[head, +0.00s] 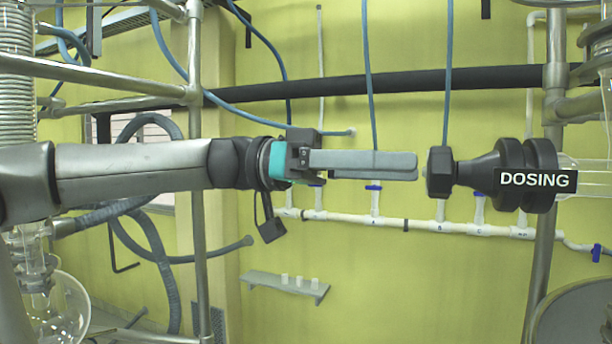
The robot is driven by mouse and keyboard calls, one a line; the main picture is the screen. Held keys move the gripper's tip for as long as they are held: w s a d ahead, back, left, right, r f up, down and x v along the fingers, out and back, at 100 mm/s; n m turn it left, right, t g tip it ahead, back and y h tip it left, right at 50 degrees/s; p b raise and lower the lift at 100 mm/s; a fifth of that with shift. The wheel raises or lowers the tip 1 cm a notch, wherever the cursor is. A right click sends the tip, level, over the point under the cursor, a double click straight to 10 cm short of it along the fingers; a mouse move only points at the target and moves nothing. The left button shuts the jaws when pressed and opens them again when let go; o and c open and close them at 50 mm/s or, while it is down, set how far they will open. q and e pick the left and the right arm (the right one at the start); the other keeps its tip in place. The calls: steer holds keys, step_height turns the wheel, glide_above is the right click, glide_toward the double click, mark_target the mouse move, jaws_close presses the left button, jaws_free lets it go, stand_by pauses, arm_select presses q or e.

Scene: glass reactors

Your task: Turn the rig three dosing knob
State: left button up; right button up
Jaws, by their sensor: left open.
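The black dosing knob (439,172) is a faceted end piece on a black valve body (525,176) labelled "DOSING", at the right of the head view. The body joins clear glass on its right. My left gripper (416,166) reaches in from the left, level with the knob. Its long grey fingers point at the knob, and their tips end just left of it. I see a small gap between tips and knob in the picture. The fingers are seen nearly edge-on and hold nothing that I can see. My right gripper is not in view.
Steel frame posts (196,190) stand left and right. A black horizontal bar (400,82) and a white pipe (350,218) with blue valves run behind. Blue hoses hang down. A glass flask (68,308) is at lower left. A small shelf (285,287) holds white cups.

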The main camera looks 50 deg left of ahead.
arm_select(q)
steer(key=b+v, duration=0.2)
steer(key=v, duration=0.8)
stand_by(7.0)
